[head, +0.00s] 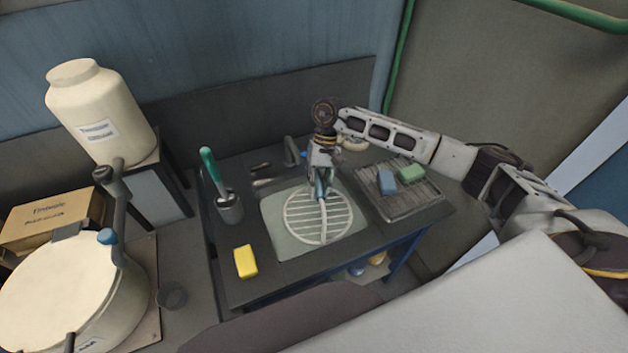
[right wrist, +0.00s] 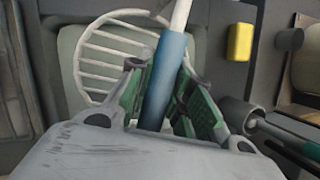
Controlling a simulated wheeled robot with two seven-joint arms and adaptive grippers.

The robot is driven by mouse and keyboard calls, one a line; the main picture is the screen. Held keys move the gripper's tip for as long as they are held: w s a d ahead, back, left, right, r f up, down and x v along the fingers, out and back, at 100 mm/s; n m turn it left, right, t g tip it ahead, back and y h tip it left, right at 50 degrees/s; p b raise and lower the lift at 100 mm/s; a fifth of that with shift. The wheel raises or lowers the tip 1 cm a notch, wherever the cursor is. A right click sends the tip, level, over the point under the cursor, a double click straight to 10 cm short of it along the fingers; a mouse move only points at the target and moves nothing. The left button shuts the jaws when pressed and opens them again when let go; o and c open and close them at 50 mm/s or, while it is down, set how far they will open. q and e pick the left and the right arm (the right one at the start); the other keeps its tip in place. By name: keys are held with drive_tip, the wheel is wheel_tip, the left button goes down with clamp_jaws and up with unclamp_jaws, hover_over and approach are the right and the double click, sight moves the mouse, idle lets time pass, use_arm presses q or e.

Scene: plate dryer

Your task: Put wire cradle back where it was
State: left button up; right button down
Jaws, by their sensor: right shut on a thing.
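The wire cradle (head: 303,222) is a pale round frame with parallel bars and a long handle. It shows over the pale square sink basin (head: 277,240); whether it touches the bottom cannot be told. My right gripper (head: 321,172) is above the far part of the basin, pointing down. In the right wrist view its green-padded fingers (right wrist: 160,100) are shut on the blue sleeve of the handle (right wrist: 164,75). The white part of the handle runs past the round frame (right wrist: 100,55), toward its near rim in the head view. My left gripper is not in view.
A dark ribbed tray (head: 405,205) with a blue sponge (head: 386,182) and a green sponge (head: 411,172) lies right of the basin. A yellow sponge (head: 245,262) and a cup with a green-handled brush (head: 229,208) stand left. A tap (head: 291,150) rises behind.

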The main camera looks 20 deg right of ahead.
drive_tip(key=shift+s+d+n+h+p, duration=0.1)
drive_tip(key=shift+s+n+h+p, duration=0.25)
drive_tip(key=shift+n+p, duration=0.3)
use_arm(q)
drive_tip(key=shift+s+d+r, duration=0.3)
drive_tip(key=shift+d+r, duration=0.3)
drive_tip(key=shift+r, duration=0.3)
use_arm(e)
drive_tip(key=shift+g, duration=0.3)
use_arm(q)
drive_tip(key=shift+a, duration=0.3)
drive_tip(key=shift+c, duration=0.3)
use_arm(e)
drive_tip(key=shift+s+f+n, duration=0.1)
drive_tip(key=shift+f+n, duration=0.05)
drive_tip(key=shift+n, duration=0.1)
